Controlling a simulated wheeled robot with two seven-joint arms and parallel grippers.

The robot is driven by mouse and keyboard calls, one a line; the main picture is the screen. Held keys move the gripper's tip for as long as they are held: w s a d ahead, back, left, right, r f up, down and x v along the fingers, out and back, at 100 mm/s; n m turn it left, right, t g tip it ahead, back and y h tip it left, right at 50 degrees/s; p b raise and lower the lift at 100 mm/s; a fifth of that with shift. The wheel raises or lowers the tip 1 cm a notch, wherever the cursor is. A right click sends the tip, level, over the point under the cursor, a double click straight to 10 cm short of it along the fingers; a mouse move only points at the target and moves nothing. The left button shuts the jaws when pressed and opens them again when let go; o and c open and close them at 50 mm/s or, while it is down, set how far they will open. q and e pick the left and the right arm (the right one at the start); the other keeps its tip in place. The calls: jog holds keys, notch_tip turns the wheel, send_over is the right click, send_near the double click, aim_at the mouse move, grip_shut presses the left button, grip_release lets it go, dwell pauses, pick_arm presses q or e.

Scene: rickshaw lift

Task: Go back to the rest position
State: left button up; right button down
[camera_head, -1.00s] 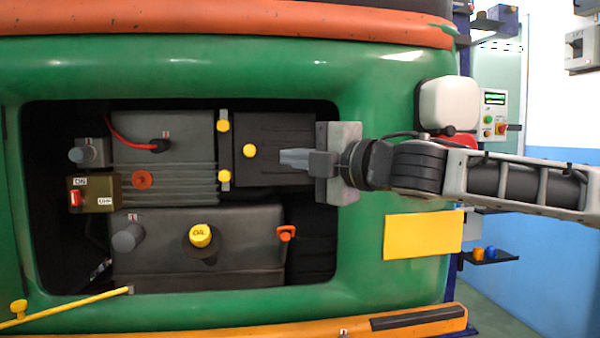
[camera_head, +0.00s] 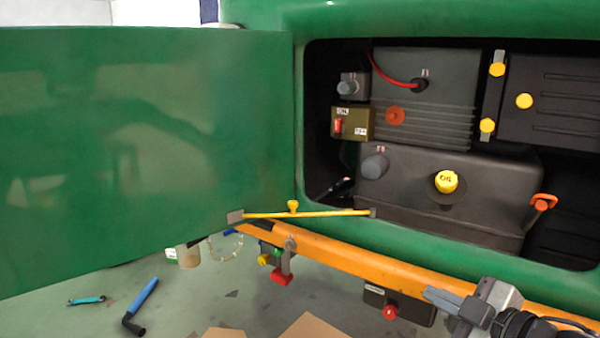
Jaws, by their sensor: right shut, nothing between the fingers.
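My right gripper (camera_head: 440,298) is at the lower right of the head view, in front of the orange bumper beam (camera_head: 380,268). Its fingers are shut together with nothing between them, pointing left. It is below the open engine bay and apart from the parts in it. My left gripper is not in the view.
The green door (camera_head: 140,150) stands open at left, with a yellow stay rod (camera_head: 320,213) at its lower edge. The bay holds a yellow oil cap (camera_head: 447,182) and an orange-red handle (camera_head: 538,208). A blue-handled tool (camera_head: 142,300) and a teal wrench (camera_head: 86,300) lie on the floor.

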pick_arm(q)
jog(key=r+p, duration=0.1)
jog(key=p, duration=0.2)
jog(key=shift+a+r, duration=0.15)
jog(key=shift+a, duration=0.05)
pick_arm(e)
jog(key=s+a+f+m+g+h, duration=0.1)
jog(key=s+a+f+m, duration=0.4)
jog(key=s+f, duration=0.3)
jog(key=s+a+f+m+g+h, duration=0.2)
jog(key=s+a+f+m, duration=0.3)
jog(key=s+f, duration=0.4)
jog(key=shift+s+f+m, duration=0.15)
jog(key=shift+f+m, duration=0.1)
jog(key=shift+m, duration=0.65)
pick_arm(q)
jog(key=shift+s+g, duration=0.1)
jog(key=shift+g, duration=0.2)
